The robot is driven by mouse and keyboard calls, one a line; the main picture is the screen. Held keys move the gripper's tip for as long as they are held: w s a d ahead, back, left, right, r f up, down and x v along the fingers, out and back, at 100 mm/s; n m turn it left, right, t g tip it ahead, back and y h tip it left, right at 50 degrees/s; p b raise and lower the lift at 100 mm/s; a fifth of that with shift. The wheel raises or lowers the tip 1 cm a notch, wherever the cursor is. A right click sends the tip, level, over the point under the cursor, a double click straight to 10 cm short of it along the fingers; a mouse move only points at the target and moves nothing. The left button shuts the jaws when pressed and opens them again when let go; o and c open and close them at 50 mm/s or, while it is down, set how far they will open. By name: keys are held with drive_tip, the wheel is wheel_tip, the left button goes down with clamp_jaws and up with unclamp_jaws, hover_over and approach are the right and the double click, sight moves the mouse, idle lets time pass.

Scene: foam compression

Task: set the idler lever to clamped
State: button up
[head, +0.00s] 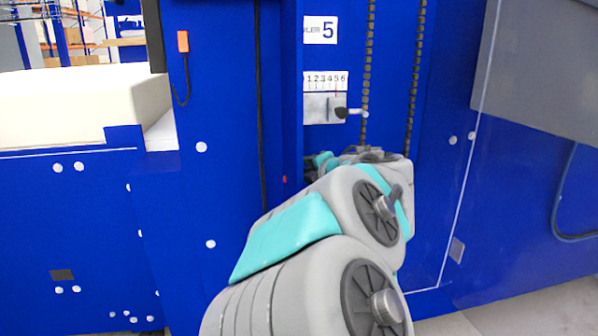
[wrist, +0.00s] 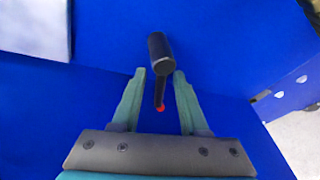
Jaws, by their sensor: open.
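The idler lever (head: 343,112) has a black handle and sticks out to the right from a grey metal plate (head: 317,108), below a white 1-to-6 scale (head: 326,80). In the wrist view a black cylindrical knob on a thin dark stem (wrist: 160,52), likely this lever, points at me with a red spot near the stem's lower end. My gripper (wrist: 160,73) is open. Its two teal fingers stand on either side of the stem, with the knob at and just beyond the fingertips. I cannot tell whether they touch. In the head view my arm mostly hides the gripper, below the plate.
A label reading 5 (head: 320,30) is above the scale. Two dark chains (head: 413,70) run vertically right of the lever. A blue panel surrounds it. A cream foam block (head: 80,92) lies at left, and a grey box (head: 540,75) juts out at right.

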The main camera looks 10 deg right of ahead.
clamp_jaws()
idle(0.3)
idle(1.1)
